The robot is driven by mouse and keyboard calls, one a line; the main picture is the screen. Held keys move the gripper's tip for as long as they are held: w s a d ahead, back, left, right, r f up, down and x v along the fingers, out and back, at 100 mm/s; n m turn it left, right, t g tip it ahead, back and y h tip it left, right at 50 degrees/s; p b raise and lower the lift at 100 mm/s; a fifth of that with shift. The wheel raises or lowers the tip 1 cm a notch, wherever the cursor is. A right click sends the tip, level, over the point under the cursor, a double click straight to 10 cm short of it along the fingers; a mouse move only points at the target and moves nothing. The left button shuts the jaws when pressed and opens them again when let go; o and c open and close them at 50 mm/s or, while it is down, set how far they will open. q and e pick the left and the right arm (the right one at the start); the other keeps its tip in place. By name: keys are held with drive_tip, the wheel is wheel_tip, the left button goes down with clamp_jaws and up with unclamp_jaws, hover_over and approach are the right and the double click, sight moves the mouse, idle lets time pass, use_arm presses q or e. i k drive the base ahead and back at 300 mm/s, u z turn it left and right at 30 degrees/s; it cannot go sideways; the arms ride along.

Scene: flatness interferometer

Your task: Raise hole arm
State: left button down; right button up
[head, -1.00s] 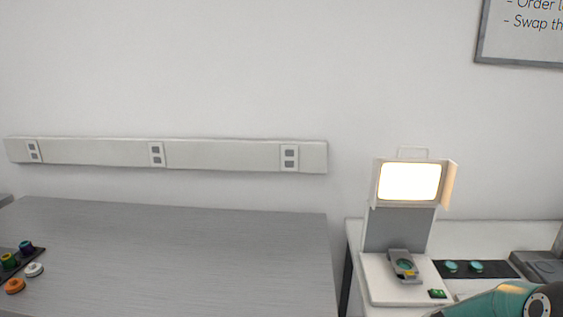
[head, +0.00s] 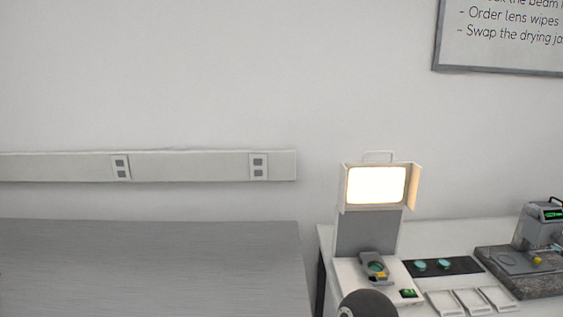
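A lamp unit with a glowing screen (head: 376,185) stands on the white bench at the right, on a grey upright (head: 367,233) above a white base. A dark rounded part of my own arm covers the front of the base. Neither of my grippers shows.
A black mat (head: 464,265) with teal discs (head: 443,264) lies to the right of the lamp unit. White trays (head: 470,300) lie in front of it. An instrument with a green display (head: 552,214) stands on a dark stone base at far right. The grey table (head: 150,265) is clear.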

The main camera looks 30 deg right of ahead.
sight(367, 258)
drive_tip(key=u, duration=1.7)
drive_tip(key=i, duration=0.1)
drive_tip(key=z, duration=3.15)
